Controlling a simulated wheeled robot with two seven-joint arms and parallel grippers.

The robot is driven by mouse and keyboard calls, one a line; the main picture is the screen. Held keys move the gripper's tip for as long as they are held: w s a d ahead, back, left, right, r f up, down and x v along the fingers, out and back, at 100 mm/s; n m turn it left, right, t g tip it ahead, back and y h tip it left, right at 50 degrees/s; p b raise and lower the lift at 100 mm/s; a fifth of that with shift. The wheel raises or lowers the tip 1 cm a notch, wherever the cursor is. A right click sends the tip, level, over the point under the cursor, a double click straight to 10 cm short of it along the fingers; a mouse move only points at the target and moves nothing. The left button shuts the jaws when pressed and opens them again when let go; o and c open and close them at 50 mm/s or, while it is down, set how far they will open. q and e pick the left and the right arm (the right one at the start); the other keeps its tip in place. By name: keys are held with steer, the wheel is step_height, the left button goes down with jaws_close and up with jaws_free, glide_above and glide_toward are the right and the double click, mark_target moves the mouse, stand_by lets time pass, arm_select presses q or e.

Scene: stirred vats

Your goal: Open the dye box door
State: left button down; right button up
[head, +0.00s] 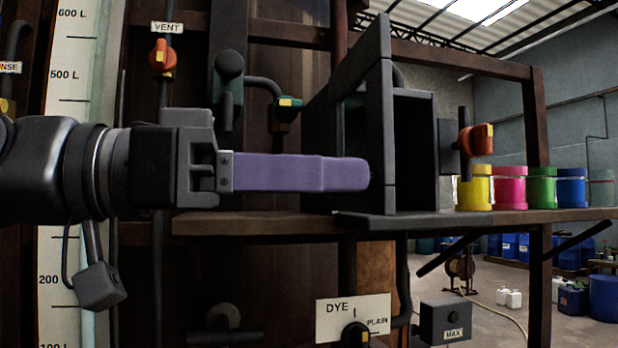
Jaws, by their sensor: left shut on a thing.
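The dye box (417,105) is a dark grey box on the wooden shelf, and its dark inside shows through its open front. A dark grey panel (378,60), which looks like its door, stands at the left of this opening, swung out and seen nearly edge-on. My left gripper (358,175) comes in level from the left. Its purple fingers are closed together, with their tips at the lower part of the panel. The part they grip is hidden behind the fingertips. My right gripper is not in view.
The shelf (260,224) runs under the box. Yellow (475,190), pink (509,190), green and blue pots stand on it to the right. An orange-handled valve (476,139) is right of the box. A DYE dial plate (353,317) sits below, and a VENT valve (162,58) is upper left.

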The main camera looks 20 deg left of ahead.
arm_select(q)
steer(key=shift+d, duration=0.1)
steer(key=c, duration=1.5)
jaws_free()
steer(key=v, duration=0.7)
steer(key=shift+s+a, duration=0.15)
steer(key=shift+a, duration=0.2)
